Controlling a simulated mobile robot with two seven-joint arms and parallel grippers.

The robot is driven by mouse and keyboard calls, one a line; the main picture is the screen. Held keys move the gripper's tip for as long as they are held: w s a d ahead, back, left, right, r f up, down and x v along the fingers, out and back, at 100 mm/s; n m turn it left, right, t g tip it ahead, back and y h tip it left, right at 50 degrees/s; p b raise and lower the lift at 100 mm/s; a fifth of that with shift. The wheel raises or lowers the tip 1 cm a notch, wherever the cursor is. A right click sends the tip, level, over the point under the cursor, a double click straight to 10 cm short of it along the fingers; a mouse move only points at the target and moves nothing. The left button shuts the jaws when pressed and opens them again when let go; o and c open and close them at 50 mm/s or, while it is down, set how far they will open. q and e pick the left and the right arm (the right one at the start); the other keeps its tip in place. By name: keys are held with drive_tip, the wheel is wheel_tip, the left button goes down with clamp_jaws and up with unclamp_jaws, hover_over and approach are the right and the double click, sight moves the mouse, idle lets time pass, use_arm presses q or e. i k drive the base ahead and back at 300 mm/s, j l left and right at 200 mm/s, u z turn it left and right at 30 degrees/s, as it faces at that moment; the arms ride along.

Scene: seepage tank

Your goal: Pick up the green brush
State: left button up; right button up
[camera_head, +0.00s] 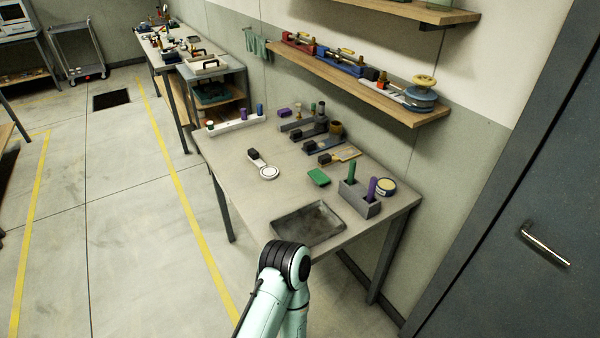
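A small flat green block (318,177) lies on the grey table (222,160), behind the dark tray. A green upright cylinder (351,172) stands in a grey holder (360,199) beside a purple one (371,188). Both green things are small, and I cannot tell for sure which is the brush. One of my pale green arms shows at the bottom, in front of the table, with its black joint near the front edge. Neither gripper shows in this view.
A dark shallow tray (309,223) lies at the table's front. A white dial tool (268,172) lies left of the green block. A wooden shelf (385,99) overhangs the back. The table's left front is clear.

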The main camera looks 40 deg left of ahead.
sight(352, 163)
drive_tip(key=i+u, duration=0.1)
drive_tip(key=u, duration=0.3)
drive_tip(key=i+u, duration=0.1)
drive_tip(key=u, duration=0.35)
drive_tip(key=i+l+u, duration=0.1)
drive_tip(key=u, duration=0.3)
drive_tip(key=i+l+u, duration=0.1)
drive_tip(key=u, duration=0.35)
